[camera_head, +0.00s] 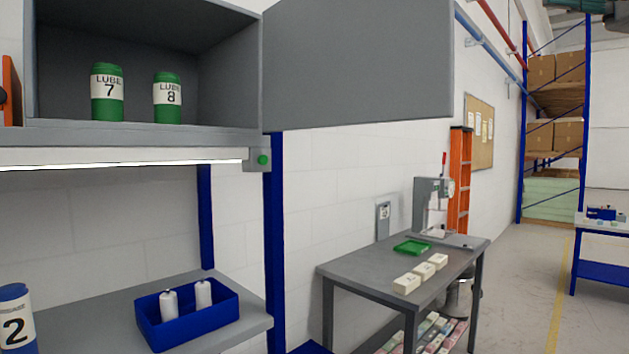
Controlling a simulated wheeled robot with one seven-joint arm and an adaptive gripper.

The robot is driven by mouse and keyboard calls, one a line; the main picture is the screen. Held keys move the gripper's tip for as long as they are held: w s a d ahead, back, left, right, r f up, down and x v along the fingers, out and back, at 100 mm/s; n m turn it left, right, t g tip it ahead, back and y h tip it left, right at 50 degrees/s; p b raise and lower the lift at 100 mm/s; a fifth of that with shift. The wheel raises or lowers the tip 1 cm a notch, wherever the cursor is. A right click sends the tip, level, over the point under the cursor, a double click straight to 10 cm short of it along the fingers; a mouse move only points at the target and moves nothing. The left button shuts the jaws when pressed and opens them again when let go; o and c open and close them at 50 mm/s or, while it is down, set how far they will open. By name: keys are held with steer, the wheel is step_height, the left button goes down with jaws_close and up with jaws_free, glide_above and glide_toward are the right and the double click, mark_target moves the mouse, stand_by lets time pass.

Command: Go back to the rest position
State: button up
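My gripper and arm are not in view. A grey wall cabinet with its door (358,65) swung open to the right holds two green cans, LUBE 7 (107,111) and LUBE 8 (167,117). Below it, a blue bin (163,335) with two white bottles (203,293) stands on a grey workbench (110,316). A blue can labelled 2 (15,328) is cut off at the left edge.
A grey table (362,268) on the right carries a press (420,205), a green tray (411,248) and three pale blocks (407,284). An orange ladder (459,180) leans behind it. Floor (520,290) is clear to the right.

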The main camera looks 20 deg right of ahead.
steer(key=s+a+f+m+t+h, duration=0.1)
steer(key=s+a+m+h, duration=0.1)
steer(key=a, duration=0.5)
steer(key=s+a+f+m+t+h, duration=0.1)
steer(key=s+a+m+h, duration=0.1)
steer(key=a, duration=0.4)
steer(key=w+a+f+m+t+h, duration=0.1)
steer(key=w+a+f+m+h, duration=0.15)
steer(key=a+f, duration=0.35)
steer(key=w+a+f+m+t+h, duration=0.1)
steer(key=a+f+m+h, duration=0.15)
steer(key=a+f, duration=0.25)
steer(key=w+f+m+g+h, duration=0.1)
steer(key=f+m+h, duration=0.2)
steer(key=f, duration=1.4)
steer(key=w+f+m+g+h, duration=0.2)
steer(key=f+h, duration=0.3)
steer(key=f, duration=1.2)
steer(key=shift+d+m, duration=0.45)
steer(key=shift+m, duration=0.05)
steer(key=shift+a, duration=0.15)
